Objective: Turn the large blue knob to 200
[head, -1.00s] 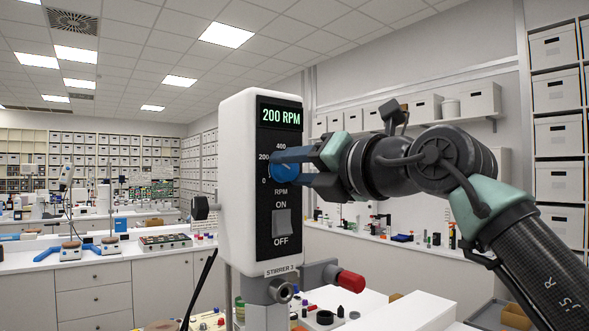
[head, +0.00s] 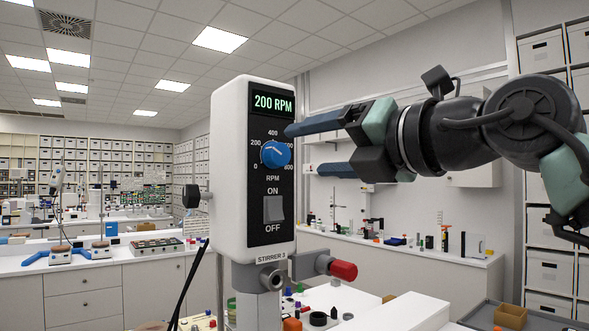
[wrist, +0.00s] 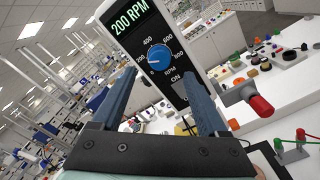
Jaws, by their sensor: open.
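The large blue knob (head: 275,154) sits on the black front panel of the white stirrer (head: 228,170). A scale marked 0, 200, 400, 600 and 800 RPM rings it. Its white pointer line is directed toward the 200 side. The display (head: 272,103) above reads 200 RPM. My gripper (head: 302,150) is open and empty, to the right of the knob and apart from it. In the wrist view, the knob (wrist: 159,54) shows beyond and between my two blue fingers (wrist: 160,84).
An ON/OFF rocker switch (head: 273,209) is below the knob. A red-ended clamp screw (head: 343,271) sticks out to the right under the stirrer. A bench with small jars and parts (head: 400,245) lies behind. The space around my fingers is free.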

